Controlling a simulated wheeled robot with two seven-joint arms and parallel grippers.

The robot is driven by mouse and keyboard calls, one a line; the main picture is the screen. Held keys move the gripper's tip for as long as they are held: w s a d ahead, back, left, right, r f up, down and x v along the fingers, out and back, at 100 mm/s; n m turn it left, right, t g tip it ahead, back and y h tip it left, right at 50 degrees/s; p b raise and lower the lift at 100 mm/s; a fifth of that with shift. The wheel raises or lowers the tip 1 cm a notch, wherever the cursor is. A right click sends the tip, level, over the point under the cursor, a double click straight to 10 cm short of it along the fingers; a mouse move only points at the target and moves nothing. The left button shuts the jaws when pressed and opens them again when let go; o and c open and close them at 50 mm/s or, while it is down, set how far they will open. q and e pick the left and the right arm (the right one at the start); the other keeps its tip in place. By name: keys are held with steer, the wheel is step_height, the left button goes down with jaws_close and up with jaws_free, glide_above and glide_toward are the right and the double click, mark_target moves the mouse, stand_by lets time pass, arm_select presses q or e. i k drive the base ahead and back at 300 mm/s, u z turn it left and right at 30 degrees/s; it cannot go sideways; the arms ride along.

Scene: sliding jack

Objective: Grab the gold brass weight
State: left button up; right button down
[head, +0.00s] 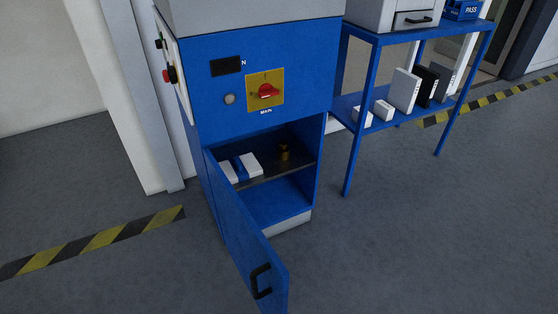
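The gold brass weight (284,152) is a small gold-brown piece standing on the dark upper shelf (262,170) inside the blue cabinet (215,100). It stands toward the right side of the shelf, in shadow. The cabinet's blue door (248,240) hangs open toward me, with a black handle (260,281) near its free edge. Neither of my grippers shows in the head view.
White and blue boxes (240,167) lie on the same shelf, left of the weight. The lower compartment (270,203) looks empty. A blue rack (352,135) with boxes and binders stands to the right. Grey floor (400,250) is clear in front.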

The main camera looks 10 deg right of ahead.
mark_target(284, 151)
steer(key=u, duration=0.5)
steer(key=k, duration=0.6)
steer(key=u, duration=0.95)
steer(key=i, duration=2.25)
steer(key=z, duration=0.9)
steer(key=i, duration=1.55)
steer(key=z, duration=1.4)
